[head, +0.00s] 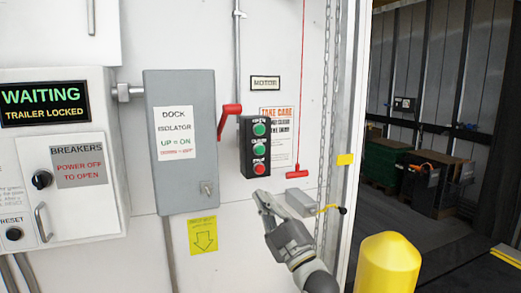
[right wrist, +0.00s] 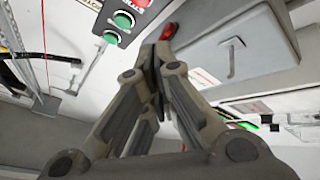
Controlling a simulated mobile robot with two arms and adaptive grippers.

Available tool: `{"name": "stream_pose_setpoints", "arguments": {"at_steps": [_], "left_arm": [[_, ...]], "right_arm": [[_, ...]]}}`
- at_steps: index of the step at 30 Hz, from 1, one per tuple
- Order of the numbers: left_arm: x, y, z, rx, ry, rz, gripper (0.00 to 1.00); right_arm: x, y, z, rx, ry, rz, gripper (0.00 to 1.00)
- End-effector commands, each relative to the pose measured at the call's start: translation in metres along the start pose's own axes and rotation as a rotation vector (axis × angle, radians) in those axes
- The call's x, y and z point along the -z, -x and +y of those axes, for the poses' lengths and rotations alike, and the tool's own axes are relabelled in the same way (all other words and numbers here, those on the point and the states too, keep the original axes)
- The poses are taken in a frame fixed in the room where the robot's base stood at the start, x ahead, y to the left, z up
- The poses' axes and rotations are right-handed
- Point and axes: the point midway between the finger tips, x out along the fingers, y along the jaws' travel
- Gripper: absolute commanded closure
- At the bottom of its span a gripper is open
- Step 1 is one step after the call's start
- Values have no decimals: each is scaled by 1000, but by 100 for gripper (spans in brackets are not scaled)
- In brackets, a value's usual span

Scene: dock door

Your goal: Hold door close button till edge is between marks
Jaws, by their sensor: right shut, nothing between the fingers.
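The dark button box (head: 243,150) hangs on the white wall under the MOTOR label. It has a top green button (head: 259,129), a middle green button (head: 260,149) and a red button (head: 259,169) at the bottom. Their small labels are hard to read. My right gripper (head: 263,199) is shut and empty, just below the box and apart from the green buttons. The right wrist view shows its closed fingertips (right wrist: 157,58) with two green buttons (right wrist: 123,19) beyond. A yellow mark (head: 345,159) is on the door frame. The door's edge is not clearly visible. My left gripper is out of view.
A grey isolator box (head: 180,185) with a red lever (head: 229,110) stands left of the buttons. A red pull cord handle (head: 297,173) and a chain hang to the right. A yellow bollard (head: 388,265) stands before the open doorway. The panel reads WAITING, TRAILER LOCKED.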

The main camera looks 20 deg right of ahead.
Motion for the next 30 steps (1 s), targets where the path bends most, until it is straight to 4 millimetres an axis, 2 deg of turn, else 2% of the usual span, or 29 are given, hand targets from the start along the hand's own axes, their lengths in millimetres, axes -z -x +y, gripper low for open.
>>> {"name": "stream_pose_setpoints", "arguments": {"at_steps": [1, 3, 6, 9, 13, 23, 30], "left_arm": [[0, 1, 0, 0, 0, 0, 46], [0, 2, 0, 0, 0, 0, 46], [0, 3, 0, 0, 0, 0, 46], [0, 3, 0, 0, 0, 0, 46], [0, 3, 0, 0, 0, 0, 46], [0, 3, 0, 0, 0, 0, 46], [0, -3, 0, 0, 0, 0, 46]], "right_arm": [[9, -8, 19, -45, 26, 31, 100], [19, -14, 40, -100, 57, 66, 100], [30, -20, 63, -161, 90, 103, 100], [36, -23, 76, -199, 111, 124, 100], [39, -24, 83, -217, 120, 133, 100], [39, -24, 82, -216, 120, 133, 100], [30, -40, 77, -216, 121, 134, 100]]}}
